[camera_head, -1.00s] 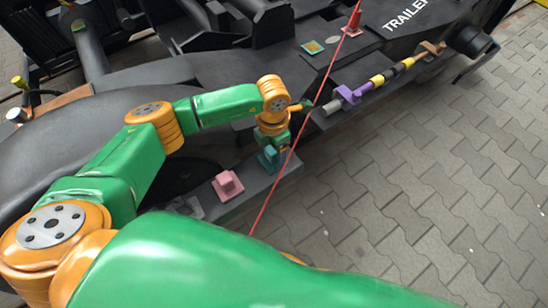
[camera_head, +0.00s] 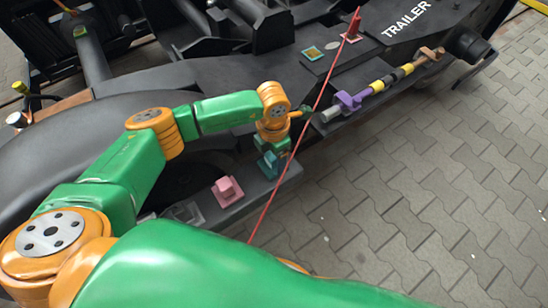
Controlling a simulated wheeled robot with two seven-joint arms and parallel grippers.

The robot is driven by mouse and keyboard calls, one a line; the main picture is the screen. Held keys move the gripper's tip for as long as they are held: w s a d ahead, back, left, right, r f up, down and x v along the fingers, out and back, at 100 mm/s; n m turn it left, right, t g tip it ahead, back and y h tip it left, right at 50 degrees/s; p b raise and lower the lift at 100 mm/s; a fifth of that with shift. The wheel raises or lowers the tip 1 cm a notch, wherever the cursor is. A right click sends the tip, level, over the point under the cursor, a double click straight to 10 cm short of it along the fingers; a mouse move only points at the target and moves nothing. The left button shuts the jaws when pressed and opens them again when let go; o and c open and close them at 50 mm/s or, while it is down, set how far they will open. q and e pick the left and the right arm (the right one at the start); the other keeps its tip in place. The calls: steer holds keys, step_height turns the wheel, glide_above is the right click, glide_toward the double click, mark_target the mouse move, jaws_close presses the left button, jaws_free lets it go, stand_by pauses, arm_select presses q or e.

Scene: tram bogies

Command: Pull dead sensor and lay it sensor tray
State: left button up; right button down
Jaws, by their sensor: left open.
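My left gripper (camera_head: 273,148) hangs from the orange wrist, pointing down over a teal block (camera_head: 268,165) on a dark ledge. Its fingers are small and partly hidden, and I cannot tell whether they touch the block. A pink block (camera_head: 228,190) sits on the same ledge, left of the gripper. I cannot tell which part is the dead sensor, and no sensor tray can be made out for certain. My right gripper is out of view.
A thin red line (camera_head: 300,143) runs from a red post (camera_head: 354,24) down past my left gripper. A small square tile (camera_head: 313,53) lies on the black frame. My green arm fills the front. Grey paving (camera_head: 430,190) at the right is clear.

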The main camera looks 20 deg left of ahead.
arm_select(q)
jaws_close()
steer(key=shift+r, duration=0.1)
steer(key=shift+r+p, duration=2.5)
steer(key=shift+r, duration=0.4)
